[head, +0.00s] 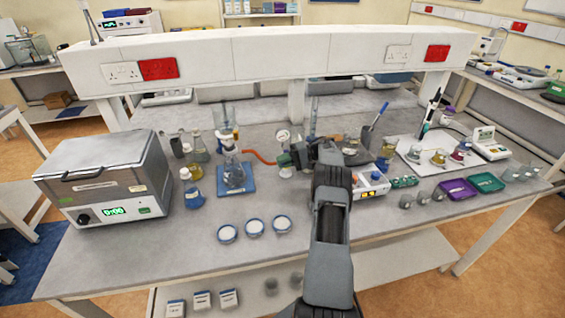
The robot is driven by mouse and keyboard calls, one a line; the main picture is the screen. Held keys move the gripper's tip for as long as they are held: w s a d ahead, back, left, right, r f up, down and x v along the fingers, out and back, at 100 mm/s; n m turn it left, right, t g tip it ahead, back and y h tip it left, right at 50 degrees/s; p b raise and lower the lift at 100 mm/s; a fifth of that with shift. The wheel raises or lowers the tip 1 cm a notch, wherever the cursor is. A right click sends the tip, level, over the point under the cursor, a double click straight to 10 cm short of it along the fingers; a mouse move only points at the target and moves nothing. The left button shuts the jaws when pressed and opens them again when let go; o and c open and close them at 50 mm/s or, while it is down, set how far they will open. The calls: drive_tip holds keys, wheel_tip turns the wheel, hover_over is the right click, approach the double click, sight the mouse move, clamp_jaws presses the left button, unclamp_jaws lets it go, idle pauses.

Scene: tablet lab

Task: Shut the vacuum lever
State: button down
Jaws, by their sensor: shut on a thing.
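My gripper (301,155) is at the middle of the bench, beside a small vacuum fitting with a round white gauge (283,136). Its jaws are shut on what seems to be the vacuum lever, which they and my arm largely hide. The lever's angle cannot be made out. A red hose (260,157) runs from the fitting to a glass flask (233,175) on a blue base (236,188), left of my gripper.
A grey water bath (105,180) stands at the left.

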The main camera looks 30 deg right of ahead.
drive_tip(key=c, duration=1.3)
unclamp_jaws()
drive_tip(key=shift+w+d+r, duration=0.1)
drive_tip(key=shift+d, duration=0.15)
drive_tip(key=shift+c, duration=0.2)
drive_tip(key=shift+o, duration=1)
drive_tip(key=shift+a, duration=0.15)
